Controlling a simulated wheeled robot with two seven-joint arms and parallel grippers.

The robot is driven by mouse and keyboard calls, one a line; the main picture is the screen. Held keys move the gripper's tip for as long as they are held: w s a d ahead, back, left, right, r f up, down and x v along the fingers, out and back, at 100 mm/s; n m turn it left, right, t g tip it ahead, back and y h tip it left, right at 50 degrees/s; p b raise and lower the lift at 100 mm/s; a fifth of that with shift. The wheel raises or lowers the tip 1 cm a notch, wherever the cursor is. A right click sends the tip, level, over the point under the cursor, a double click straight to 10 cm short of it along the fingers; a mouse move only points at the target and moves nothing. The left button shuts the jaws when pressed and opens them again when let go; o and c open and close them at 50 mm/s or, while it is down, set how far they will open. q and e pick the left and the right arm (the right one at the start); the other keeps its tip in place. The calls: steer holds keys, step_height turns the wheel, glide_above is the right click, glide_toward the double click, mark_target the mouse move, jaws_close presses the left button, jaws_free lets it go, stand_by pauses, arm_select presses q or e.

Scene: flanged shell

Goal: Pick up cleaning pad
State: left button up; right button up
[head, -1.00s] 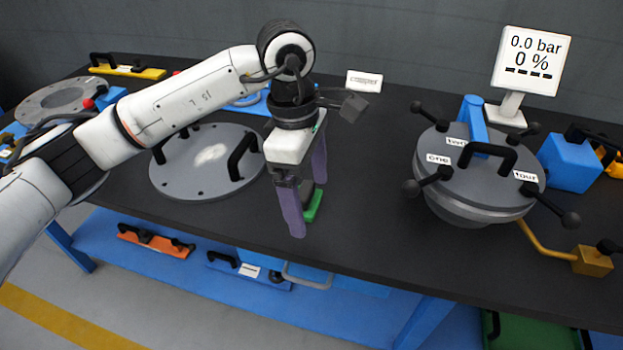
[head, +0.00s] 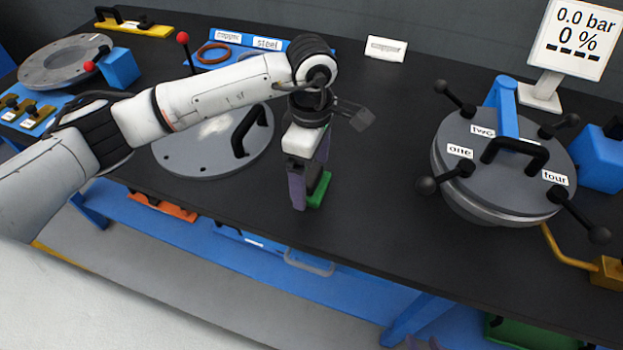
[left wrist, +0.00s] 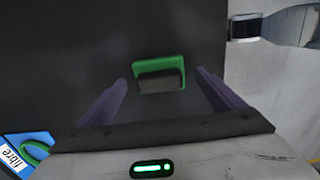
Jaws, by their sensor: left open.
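The cleaning pad is a small green pad (head: 320,191) with a dark block on top, lying on the black table near its front edge. It also shows in the left wrist view (left wrist: 159,74). My left gripper (head: 308,200) points down over the pad, its purple fingers apart. In the left wrist view the pad lies between and a little beyond the fingertips (left wrist: 163,82), with gaps at both sides. In the head view a finger partly hides the pad. Purple tips of my right gripper (head: 424,343) barely show at the bottom edge; their opening is unclear.
A grey flanged lid (head: 185,157) with a black handle lies left of the gripper. The clamped round vessel (head: 505,165) stands to the right, with a pressure display (head: 575,38) behind. Bare tabletop lies between pad and vessel. A blue shelf (head: 220,235) runs below.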

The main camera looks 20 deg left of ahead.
mark_target(312, 175)
arm_select(q)
steer(key=shift+f, duration=0.6)
steer(key=c, duration=1.2)
step_height(312, 175, up, 10)
steer(key=shift+r+b, duration=0.1)
steer(key=shift+b, duration=0.4)
